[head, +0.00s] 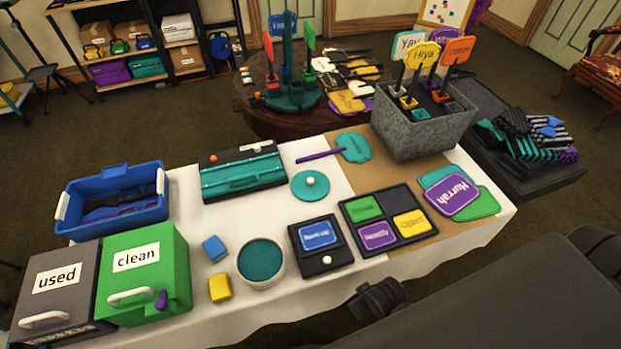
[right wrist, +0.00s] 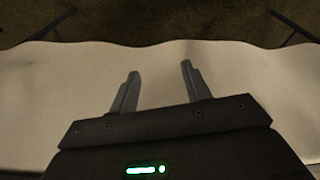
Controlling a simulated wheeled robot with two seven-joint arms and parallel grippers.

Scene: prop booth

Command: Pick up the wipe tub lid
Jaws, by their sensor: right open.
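The wipe tub lid (head: 310,186) is a flat teal disc with a pale round knob. The wipe tub (head: 278,277) is a round white tub, open on top, with teal contents, nearer the front edge. My right gripper (right wrist: 160,70) is open and empty in the right wrist view, over bare white cloth near the table edge. The lid is not in that view. My left gripper is not in view.
Blue (head: 214,248) and yellow (head: 220,288) blocks stand left of the tub. A dark tray with a blue card (head: 318,235) is right of it. A grey planter (head: 420,135) stands at back right.

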